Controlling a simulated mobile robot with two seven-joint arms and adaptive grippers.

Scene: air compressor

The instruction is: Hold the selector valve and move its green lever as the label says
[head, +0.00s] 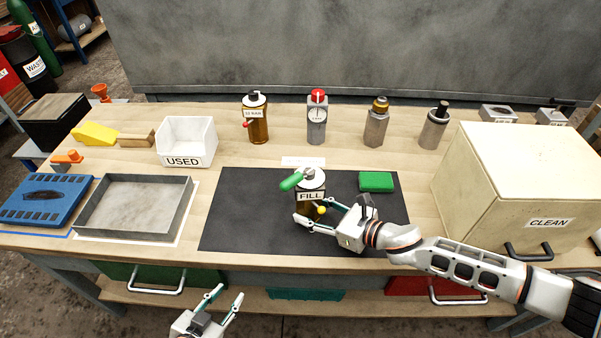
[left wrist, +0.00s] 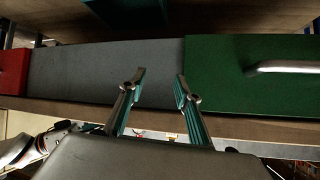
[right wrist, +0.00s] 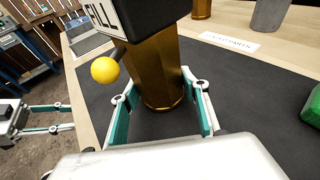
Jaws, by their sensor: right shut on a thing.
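The selector valve (head: 309,182) stands upright on the dark mat (head: 240,215). It has an amber body (right wrist: 158,75), a black band reading FILL and a yellow knob (right wrist: 105,70) low on its front. Its green lever (head: 292,180) sticks out from the top to the left; it is out of the right wrist view. My right gripper (head: 312,218) is shut on the valve's amber body, one finger on each side. My left gripper (head: 222,298) is open and empty in front of the bench; its fingers also show apart in the left wrist view (left wrist: 160,85).
A green block (head: 376,181) lies right of the valve, and a white label strip (head: 303,161) behind it. Several bottle-like units stand farther back. A USED bin (head: 187,142) and grey tray (head: 134,205) are left; a CLEAN box (head: 510,180) is right.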

